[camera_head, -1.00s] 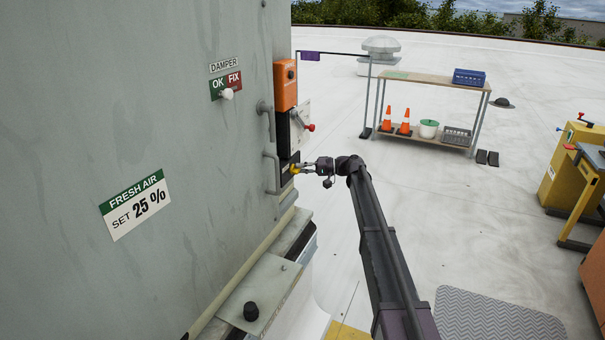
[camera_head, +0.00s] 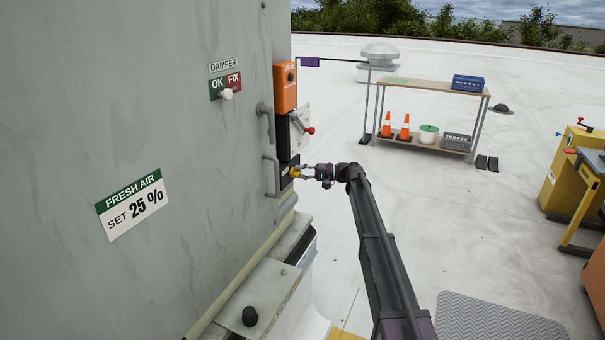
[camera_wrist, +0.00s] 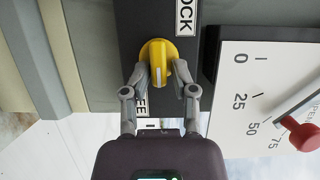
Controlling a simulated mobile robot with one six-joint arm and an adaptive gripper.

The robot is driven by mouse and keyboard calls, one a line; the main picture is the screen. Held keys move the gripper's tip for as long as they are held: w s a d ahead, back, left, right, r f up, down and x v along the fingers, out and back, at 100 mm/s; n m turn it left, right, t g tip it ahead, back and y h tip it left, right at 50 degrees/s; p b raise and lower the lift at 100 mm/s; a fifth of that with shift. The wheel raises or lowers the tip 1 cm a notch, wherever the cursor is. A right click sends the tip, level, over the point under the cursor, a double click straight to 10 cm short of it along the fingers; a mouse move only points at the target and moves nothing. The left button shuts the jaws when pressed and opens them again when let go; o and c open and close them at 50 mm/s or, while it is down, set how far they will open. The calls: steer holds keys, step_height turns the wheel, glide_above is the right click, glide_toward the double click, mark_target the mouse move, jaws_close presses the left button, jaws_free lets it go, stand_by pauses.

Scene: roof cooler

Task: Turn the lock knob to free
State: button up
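The yellow lock knob (camera_wrist: 157,65) sits on a dark panel (camera_wrist: 130,22) in the wrist view, its raised grip bar running up and down the picture with a pale line on it. My gripper (camera_wrist: 161,82) has one grey finger on each side of the bar, with visible space between bar and fingers; contact with the knob's rim cannot be told. A LOCK label (camera_wrist: 185,15) is partly in view at upper right. Another label ending in "EE" (camera_wrist: 141,108) is partly hidden behind my gripper.
A scale plate (camera_wrist: 262,75) with a red-knobbed lever (camera_wrist: 303,135) stands close right of the knob. In the head view, handles (camera_head: 270,172) stick out beside the panel, below an orange box (camera_head: 284,90). The white roof floor (camera_head: 430,210) is open to the right.

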steer(key=shift+a, duration=0.1)
stand_by(0.5)
steer(key=d, duration=1.1)
steer(key=shift+w+d, duration=0.25)
steer(key=shift+d, duration=0.15)
steer(key=s+d+f+h+p, duration=0.2)
steer(key=s+f+h+p, duration=0.15)
steer(key=s, duration=0.75)
steer(key=s+d+f+h+p, duration=0.15)
steer(key=s+f+h, duration=0.3)
steer(key=s, duration=0.65)
steer(key=s+d+h+p, duration=0.1)
steer(key=s+d+h, duration=0.2)
steer(key=s, duration=0.4)
steer(key=s+d+h+p, duration=0.2)
steer(key=s+d+h, duration=0.1)
steer(key=s+d, duration=0.2)
steer(key=s+d+t+h+p, duration=0.1)
steer(key=s+d+h+p, duration=0.1)
steer(key=s, duration=0.7)
steer(key=shift+d+m+h, duration=0.4)
steer(key=shift+d+h, duration=0.5)
steer(key=shift+h, duration=0.1)
